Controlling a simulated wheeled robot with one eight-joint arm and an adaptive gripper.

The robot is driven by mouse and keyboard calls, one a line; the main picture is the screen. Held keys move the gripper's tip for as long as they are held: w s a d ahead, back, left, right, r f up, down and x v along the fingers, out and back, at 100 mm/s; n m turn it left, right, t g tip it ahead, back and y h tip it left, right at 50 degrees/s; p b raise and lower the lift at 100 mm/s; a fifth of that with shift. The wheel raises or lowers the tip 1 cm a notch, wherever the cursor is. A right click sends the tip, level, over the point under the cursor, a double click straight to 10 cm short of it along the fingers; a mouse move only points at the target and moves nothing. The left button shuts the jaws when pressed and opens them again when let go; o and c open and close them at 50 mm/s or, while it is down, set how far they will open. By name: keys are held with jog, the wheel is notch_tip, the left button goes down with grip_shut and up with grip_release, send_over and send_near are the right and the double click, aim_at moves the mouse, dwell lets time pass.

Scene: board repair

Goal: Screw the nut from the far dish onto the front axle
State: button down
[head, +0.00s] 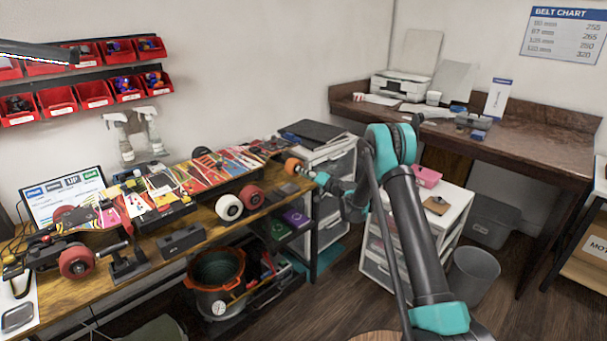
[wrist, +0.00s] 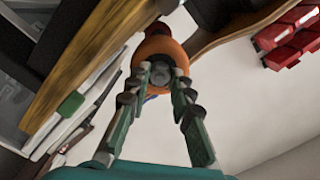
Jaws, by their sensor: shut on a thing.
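My gripper (head: 320,178) is at the right end of the workbench, against the outer face of an orange wheel (head: 293,165) on a skateboard. In the wrist view the same orange wheel (wrist: 172,50) is straight ahead of my gripper (wrist: 158,88). Its fingers reach to the dark hub and are shut on a small dark grey piece, the nut (wrist: 160,73), in line with the wheel's centre. The axle end is hidden behind the nut and fingertips. I cannot tell how far the nut sits on the thread. I cannot make out the far dish.
The workbench (head: 68,290) carries skateboards, a white wheel (head: 229,207), a red wheel (head: 76,262) and dark blocks. A drawer unit (head: 335,190) stands beyond its right end. Red bins (head: 93,95) hang on the wall.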

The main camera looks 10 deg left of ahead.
jog(key=m, duration=0.4)
jog(key=shift+m, duration=0.3)
jog(key=c, duration=1.3)
grip_release()
jog(key=shift+o, duration=0.2)
jog(key=shift+c, duration=0.4)
jog(key=shift+c, duration=0.8)
jog(key=v, duration=0.7)
jog(key=shift+s+d, duration=0.15)
